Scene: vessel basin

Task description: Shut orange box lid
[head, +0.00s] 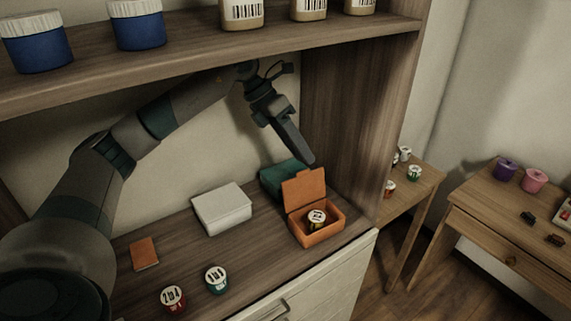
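The orange box (318,236) sits near the right end of the wooden shelf. Its lid (304,188) is open and stands roughly upright at the back of the box. A small jar with a dark label (316,218) is inside the box. My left gripper (308,160) points down just above and behind the top edge of the lid. Its fingers look closed together as one bar, with nothing held. I cannot tell whether the tip touches the lid. My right gripper is not in view.
A green box (283,176) stands behind the orange box, and a white box (221,209) to its left. Small jars (172,299) (216,280) and an orange block (144,254) lie further left. An upper shelf (200,56) and a right side panel (350,120) bound the space.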

